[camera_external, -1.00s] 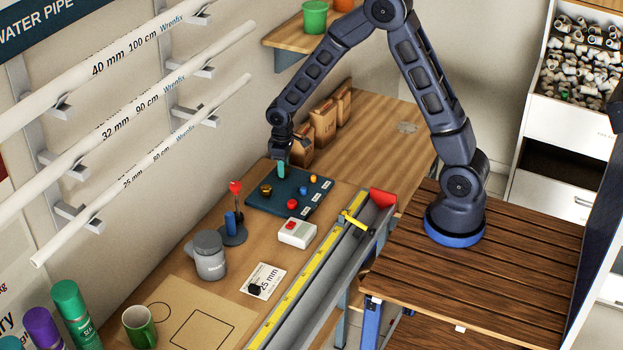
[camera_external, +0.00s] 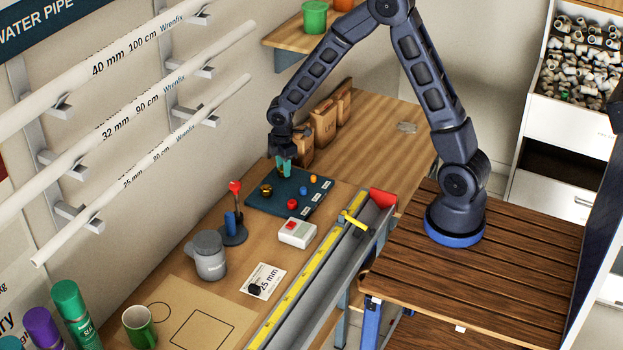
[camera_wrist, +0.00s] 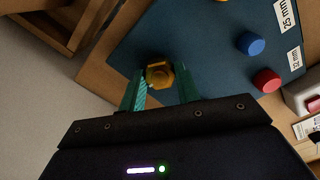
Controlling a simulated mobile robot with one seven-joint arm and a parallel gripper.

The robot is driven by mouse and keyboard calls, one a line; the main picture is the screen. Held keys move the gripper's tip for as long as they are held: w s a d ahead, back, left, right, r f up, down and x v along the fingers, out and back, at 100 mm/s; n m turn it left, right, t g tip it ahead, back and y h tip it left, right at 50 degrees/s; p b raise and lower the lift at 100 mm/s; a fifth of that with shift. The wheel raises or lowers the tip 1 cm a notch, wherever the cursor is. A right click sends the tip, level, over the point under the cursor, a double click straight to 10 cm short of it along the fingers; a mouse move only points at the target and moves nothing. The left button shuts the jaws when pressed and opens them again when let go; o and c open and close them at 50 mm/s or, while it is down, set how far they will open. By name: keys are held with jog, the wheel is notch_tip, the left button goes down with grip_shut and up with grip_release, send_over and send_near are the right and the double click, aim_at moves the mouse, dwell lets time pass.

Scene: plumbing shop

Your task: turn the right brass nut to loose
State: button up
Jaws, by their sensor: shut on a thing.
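The right brass nut (camera_wrist: 158,76) stands on a dark blue board (camera_external: 258,203). It sits between the two teal fingers of my gripper (camera_wrist: 160,88) in the wrist view, and the gripper is shut on it. In the outside view my gripper (camera_external: 284,172) points down at the back edge of the board and hides this nut. The other brass nut (camera_external: 266,190) stands on the board to the left of the gripper. It is out of sight in the wrist view.
Yellow (camera_external: 312,178), blue (camera_external: 303,190) and red (camera_external: 292,204) knobs stand on the board beside white size labels. A red lever (camera_external: 235,187) and a white button box (camera_external: 297,233) stand in front of the board.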

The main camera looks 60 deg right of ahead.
jog(key=shift+n, duration=0.3)
jog(key=o, duration=1)
jog(key=shift+r, duration=0.1)
notch_tip(320, 180, up, 11)
jog(key=shift+f, duration=0.2)
